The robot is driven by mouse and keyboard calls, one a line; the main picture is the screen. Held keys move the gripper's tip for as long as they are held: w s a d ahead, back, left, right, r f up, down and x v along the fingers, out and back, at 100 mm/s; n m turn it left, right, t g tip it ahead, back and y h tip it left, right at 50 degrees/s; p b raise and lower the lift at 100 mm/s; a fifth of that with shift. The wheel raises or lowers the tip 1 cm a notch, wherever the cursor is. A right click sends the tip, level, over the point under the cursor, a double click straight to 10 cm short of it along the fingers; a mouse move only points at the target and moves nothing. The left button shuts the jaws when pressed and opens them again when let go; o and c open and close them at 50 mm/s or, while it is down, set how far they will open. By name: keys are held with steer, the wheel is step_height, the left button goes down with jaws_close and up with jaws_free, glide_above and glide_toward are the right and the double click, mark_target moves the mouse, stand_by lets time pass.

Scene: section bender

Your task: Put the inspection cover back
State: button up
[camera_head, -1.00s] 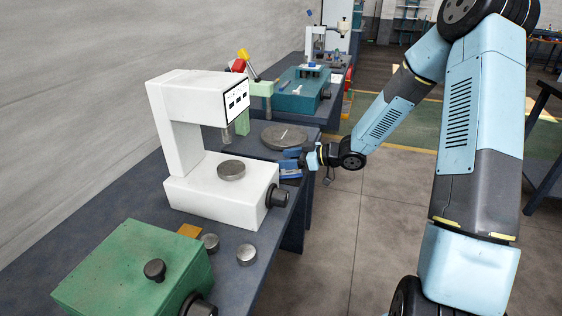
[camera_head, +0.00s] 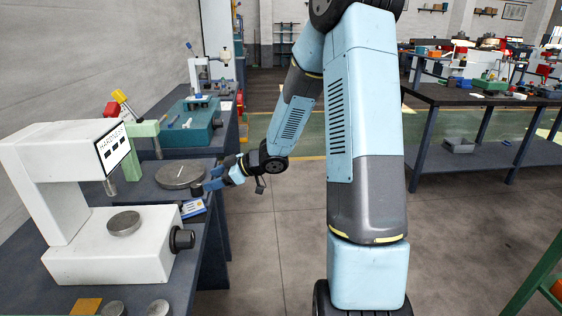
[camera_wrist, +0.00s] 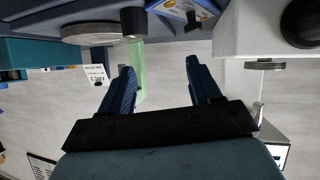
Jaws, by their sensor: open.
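I cannot tell for certain which thing is the inspection cover. My gripper (camera_head: 208,186) is open beside the front edge of the left bench, near a round grey plate (camera_head: 181,175) and a blue box with a printed label (camera_head: 194,208). In the wrist view both fingers of my gripper (camera_wrist: 161,68) stand apart with nothing seen between them. The round plate (camera_wrist: 95,32) and the blue box (camera_wrist: 182,12) lie beyond the fingertips there. A small dark cylinder (camera_head: 197,192) shows close to the fingers in the head view.
A white hardness tester (camera_head: 100,250) with a black knob (camera_head: 183,239) and a small metal disc (camera_head: 124,223) stands left of my gripper. A teal machine (camera_head: 192,125) stands farther back. The floor (camera_head: 270,230) beside the bench is clear. Another bench (camera_head: 470,100) stands at right.

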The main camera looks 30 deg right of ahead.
steer(key=s+d+r+m+t+h, duration=0.2)
steer(key=s+d+r+m+h, duration=0.2)
steer(key=d+r+h, duration=0.3)
steer(key=s+d+r+m+t+h, duration=0.1)
steer(key=s+d+r+m+h, duration=0.3)
steer(key=r, duration=0.5)
steer(key=s+a+r+m+g, duration=0.1)
steer(key=s+r+m+g, duration=0.1)
steer(key=s, duration=1)
steer(key=s+a+r+m+g, duration=0.1)
steer(key=s+r+m+g, duration=0.1)
steer(key=s, duration=1)
steer(key=shift+s+r+m+y, duration=0.2)
steer(key=shift+s+m+y, duration=0.1)
steer(key=shift+m, duration=0.1)
steer(key=shift+w, duration=0.1)
